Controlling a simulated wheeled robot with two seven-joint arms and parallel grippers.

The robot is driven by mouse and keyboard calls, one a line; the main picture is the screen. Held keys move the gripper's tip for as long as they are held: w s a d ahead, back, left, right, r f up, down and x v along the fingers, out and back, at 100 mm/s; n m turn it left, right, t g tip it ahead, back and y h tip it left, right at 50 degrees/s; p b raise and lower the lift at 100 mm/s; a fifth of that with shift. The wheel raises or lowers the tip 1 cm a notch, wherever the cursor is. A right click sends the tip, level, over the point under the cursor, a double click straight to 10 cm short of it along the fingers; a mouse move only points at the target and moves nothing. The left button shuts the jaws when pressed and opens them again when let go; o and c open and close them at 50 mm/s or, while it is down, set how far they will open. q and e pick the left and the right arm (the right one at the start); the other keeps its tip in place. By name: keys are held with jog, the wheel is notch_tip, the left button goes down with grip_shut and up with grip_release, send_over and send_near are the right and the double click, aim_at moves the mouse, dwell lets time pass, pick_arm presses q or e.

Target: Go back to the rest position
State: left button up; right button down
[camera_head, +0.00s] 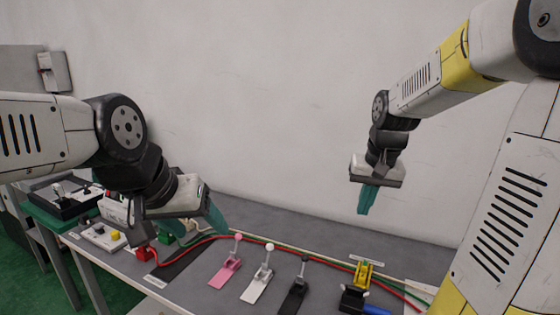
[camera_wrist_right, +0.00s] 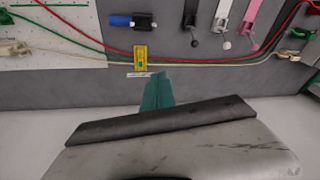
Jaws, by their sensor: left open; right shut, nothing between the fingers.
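My left gripper (camera_head: 212,218) hangs over the left part of the grey table (camera_head: 215,299). It has green fingers and is open, with nothing seen between them. My right gripper (camera_head: 366,199) is raised above the back of the table in front of the white wall. Its green fingers are shut and empty, pointing down. In the right wrist view its fingers (camera_wrist_right: 157,92) show closed together above the grey surface. No lever is touched by the right gripper.
Pink (camera_head: 226,266), white (camera_head: 259,278) and black (camera_head: 295,288) lever fixtures stand along the table. A yellow fixture (camera_head: 363,272) and a blue-handled one (camera_head: 376,310) are at right. Red and green cables run behind them. Several boxes sit at far left.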

jog(key=s+a+r+n+t, duration=0.1)
jog(key=s+a+r, duration=0.1)
jog(key=s, duration=0.5)
jog(key=s+a+r+n+t+y, duration=0.1)
jog(key=s+a+r+t, duration=0.1)
jog(key=s, duration=0.6)
jog(key=a+r, duration=0.1)
jog(key=a, duration=0.1)
jog(key=shift+s+a, duration=0.15)
jog(key=shift+a, duration=0.15)
